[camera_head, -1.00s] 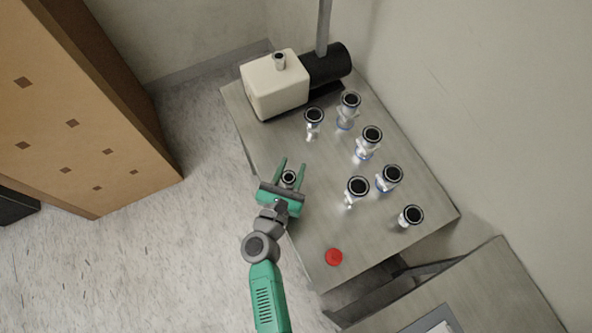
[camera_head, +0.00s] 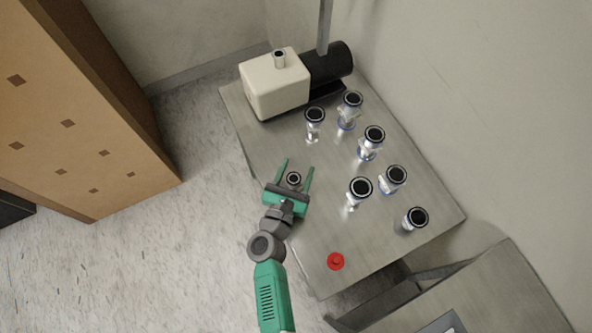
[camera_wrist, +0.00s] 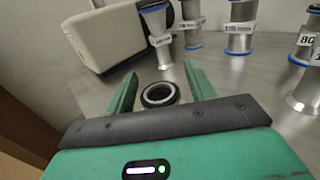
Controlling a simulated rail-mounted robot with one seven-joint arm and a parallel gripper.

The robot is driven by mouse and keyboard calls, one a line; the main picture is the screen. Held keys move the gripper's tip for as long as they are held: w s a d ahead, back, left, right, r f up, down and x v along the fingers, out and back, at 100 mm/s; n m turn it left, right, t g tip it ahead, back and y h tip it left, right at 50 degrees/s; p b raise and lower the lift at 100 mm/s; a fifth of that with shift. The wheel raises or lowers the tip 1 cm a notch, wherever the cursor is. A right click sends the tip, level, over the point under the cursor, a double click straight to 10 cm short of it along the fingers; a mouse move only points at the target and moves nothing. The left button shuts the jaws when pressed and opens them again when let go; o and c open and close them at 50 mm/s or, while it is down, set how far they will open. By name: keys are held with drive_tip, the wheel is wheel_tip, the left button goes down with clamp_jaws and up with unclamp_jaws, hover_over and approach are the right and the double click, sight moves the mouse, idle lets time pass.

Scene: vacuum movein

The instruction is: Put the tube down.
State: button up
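A short tube or fitting with a black ring top (camera_head: 293,178) stands near the left edge of the metal table. My gripper (camera_head: 297,165) is around it, with one green finger on each side. In the wrist view the black ring (camera_wrist: 159,94) sits between the fingers (camera_wrist: 158,82) with a gap on both sides, so the fingers look open and apart from it. The tube's lower body is mostly hidden behind my gripper, and I cannot see its base clearly.
Several silver tubes with black tops, such as one at the front (camera_head: 360,187), stand to the right. A cream and black pump (camera_head: 274,88) is at the back. A red button (camera_head: 335,261) lies near the front of the table (camera_head: 375,245). A wooden cabinet (camera_head: 90,120) stands left.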

drive_tip(key=shift+r, duration=0.1)
drive_tip(key=shift+r+p, duration=0.35)
drive_tip(key=shift+p, duration=0.05)
drive_tip(key=v, duration=0.6)
drive_tip(key=p+v, duration=0.1)
drive_tip(key=v, duration=0.5)
drive_tip(key=shift+f, duration=0.2)
